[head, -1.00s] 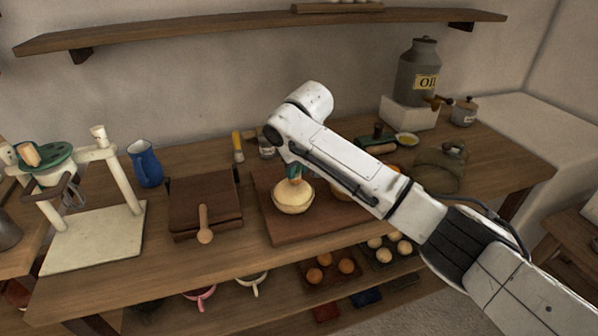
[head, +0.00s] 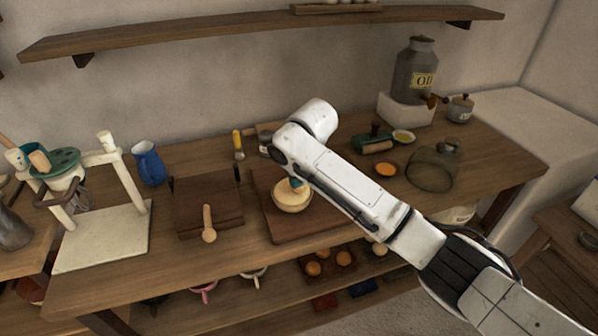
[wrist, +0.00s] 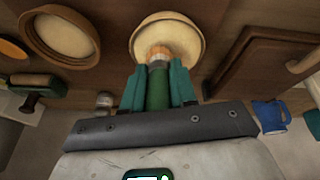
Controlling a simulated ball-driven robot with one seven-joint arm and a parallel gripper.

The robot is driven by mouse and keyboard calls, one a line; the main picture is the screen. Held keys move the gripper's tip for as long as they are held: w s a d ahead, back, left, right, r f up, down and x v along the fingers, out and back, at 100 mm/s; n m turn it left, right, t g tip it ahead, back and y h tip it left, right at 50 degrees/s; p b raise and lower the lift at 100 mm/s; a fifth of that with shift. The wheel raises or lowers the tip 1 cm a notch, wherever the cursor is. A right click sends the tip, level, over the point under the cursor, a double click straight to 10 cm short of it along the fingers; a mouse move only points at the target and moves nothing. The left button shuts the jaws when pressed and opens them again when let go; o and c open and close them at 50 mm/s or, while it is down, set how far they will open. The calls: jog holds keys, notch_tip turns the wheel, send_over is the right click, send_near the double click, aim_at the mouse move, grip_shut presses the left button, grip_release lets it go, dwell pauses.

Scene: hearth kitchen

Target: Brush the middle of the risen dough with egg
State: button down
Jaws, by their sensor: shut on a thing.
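The pale dough (head: 291,194) sits in a round bowl on a dark wooden board in the head view. It also shows in the wrist view (wrist: 170,36) at top centre. My gripper (wrist: 158,88), with teal fingers, is shut on the green handle of a brush (wrist: 157,80). The brush's orange-brown bristles (wrist: 159,53) overlap the near part of the dough in the wrist view; whether they touch it is hard to tell. In the head view my gripper (head: 297,183) is just above the dough, and the brush is mostly hidden. A shallow orange dish (head: 387,169) lies to the right.
A second round bowl (wrist: 60,36) stands beside the dough bowl in the wrist view. A mesh dome (head: 433,170) and green roller (head: 377,144) are at right. A wooden box (head: 208,203) and blue jug (head: 149,163) are at left.

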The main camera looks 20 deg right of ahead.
jog(key=shift+w+f+b, duration=0.1)
jog(key=shift+w+b, duration=0.25)
jog(key=shift+w, duration=0.5)
jog(key=shift+w+b, duration=0.3)
jog(key=shift+w, duration=0.5)
jog(key=shift+a+p, duration=0.35)
jog(key=shift+a, duration=0.8)
jog(key=shift+s+r+p, duration=0.25)
jog(key=shift+s+p, duration=0.6)
jog(key=shift+p, duration=0.35)
jog(key=shift+s+f+p, duration=0.1)
jog(key=shift+s+p, duration=0.8)
jog(key=shift+p, duration=0.25)
